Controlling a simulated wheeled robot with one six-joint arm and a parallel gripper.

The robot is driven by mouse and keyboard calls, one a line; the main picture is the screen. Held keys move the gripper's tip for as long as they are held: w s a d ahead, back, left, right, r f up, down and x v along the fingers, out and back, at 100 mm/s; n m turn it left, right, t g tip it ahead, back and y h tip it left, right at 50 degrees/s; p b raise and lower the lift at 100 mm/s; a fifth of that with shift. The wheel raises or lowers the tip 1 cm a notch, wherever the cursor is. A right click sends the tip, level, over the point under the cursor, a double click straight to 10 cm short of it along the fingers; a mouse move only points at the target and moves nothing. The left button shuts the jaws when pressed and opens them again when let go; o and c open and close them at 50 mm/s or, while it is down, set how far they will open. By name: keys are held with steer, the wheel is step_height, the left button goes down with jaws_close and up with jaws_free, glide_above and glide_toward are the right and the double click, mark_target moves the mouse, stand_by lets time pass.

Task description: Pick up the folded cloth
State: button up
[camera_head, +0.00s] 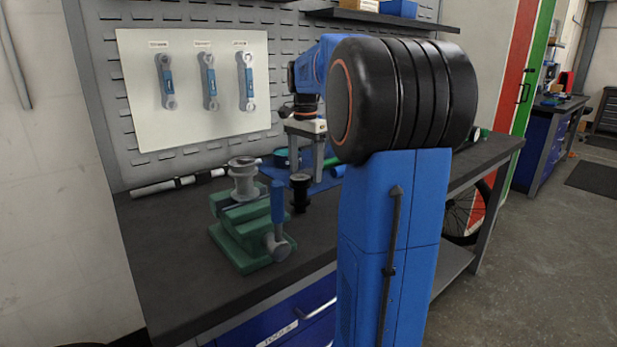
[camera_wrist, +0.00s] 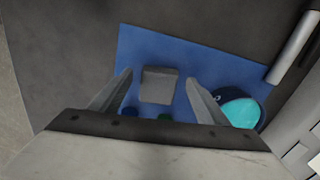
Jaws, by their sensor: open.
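A grey, squarish folded cloth (camera_wrist: 159,86) lies on a blue mat (camera_wrist: 205,62) in the wrist view. My gripper (camera_wrist: 159,78) is open above it, with one finger on each side of the cloth in the picture. I see no finger clearly touching it, and the height above it is hard to tell. In the head view my gripper (camera_head: 307,162) points down over the workbench, behind the green vise. I cannot make out the cloth there. The blue mat (camera_head: 325,182) shows only in part.
A teal round item (camera_wrist: 240,112) lies right of the right finger. A pale tube (camera_wrist: 293,46) lies at upper right. In the head view a green vise (camera_head: 245,240) and a black part (camera_head: 300,192) stand in front. A pegboard with wrenches (camera_head: 209,82) rises behind.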

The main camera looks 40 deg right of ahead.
steer(key=shift+f, duration=0.2)
steer(key=c, duration=1.1)
steer(key=shift+r, duration=0.1)
step_height(320, 180, up, 10)
steer(key=shift+f, duration=0.1)
